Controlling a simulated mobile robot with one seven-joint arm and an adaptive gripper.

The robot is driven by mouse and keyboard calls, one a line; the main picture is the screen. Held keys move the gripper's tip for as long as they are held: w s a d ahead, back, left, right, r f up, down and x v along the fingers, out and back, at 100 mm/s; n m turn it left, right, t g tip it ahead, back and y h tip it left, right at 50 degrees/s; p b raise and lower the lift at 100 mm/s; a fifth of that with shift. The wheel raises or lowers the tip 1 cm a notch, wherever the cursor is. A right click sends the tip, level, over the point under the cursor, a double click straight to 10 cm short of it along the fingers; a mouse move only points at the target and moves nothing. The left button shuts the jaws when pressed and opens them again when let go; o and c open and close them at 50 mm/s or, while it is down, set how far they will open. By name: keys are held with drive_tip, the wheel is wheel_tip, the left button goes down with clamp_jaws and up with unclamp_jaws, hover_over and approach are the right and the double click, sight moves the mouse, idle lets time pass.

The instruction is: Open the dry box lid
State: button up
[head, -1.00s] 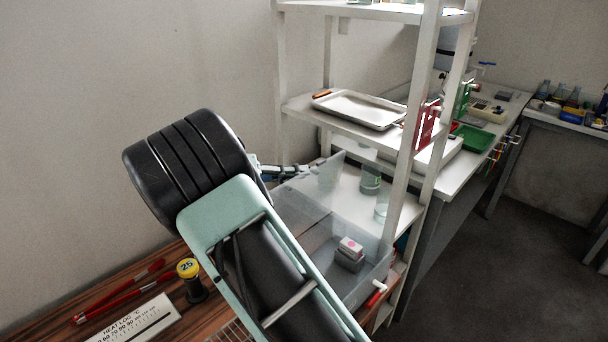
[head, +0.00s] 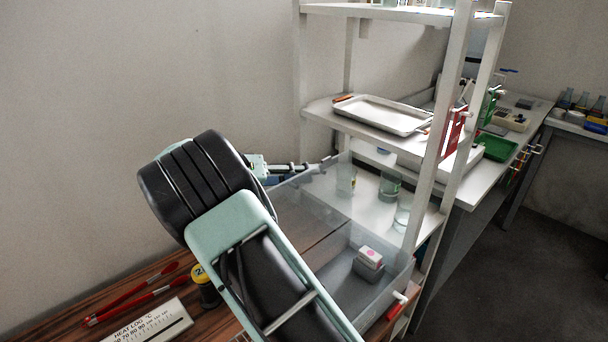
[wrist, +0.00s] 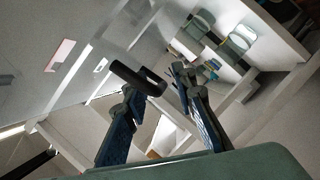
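The dry box (head: 385,300) is a clear, open-topped box on the wooden table. Its see-through lid (head: 325,190) stands raised and tilted at the box's far left side. My gripper (head: 315,168) is at the lid's upper edge, partly behind my arm; contact cannot be told there. In the wrist view my gripper (wrist: 165,100) has its two fingers well apart. A dark bar (wrist: 138,78) lies close to the left fingertip, with nothing clamped between the fingers. A small white box with a pink mark (head: 370,257) sits on a grey block inside the dry box.
A white shelf rack (head: 455,110) with a metal tray (head: 382,115) stands close at the right. Glass jars (head: 389,186) stand behind the lid.

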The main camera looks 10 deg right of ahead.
drive_tip(key=v, duration=1.2)
drive_tip(key=shift+f, duration=0.1)
